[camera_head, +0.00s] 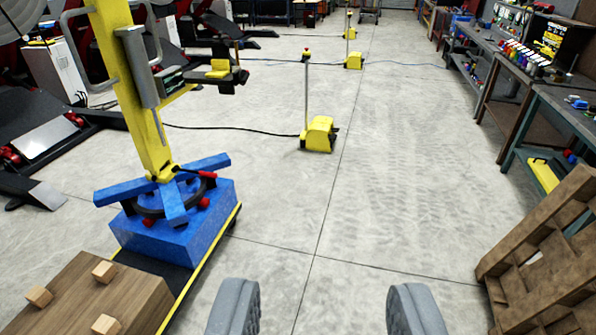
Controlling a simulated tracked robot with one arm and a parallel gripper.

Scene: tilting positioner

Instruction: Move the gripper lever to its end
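A blue positioner base (185,240) stands at the left with a yellow column (140,120) rising from it and blue arms spread on top. A short dark lever with a red grip (208,174) sticks out to the right near the column's foot. Other red knobs sit lower on the base; which part is the gripper lever is not certain. My gripper (325,308) shows at the bottom edge as two grey fingers set wide apart, open, with only floor between them. It is to the right of the base and apart from it.
A wooden block with small cubes (90,295) stands at the lower left. A wooden pallet (545,265) leans at the right, by workbenches (530,95). A yellow floor unit with a pole (319,134) and its cable stand ahead. The floor in the middle is clear.

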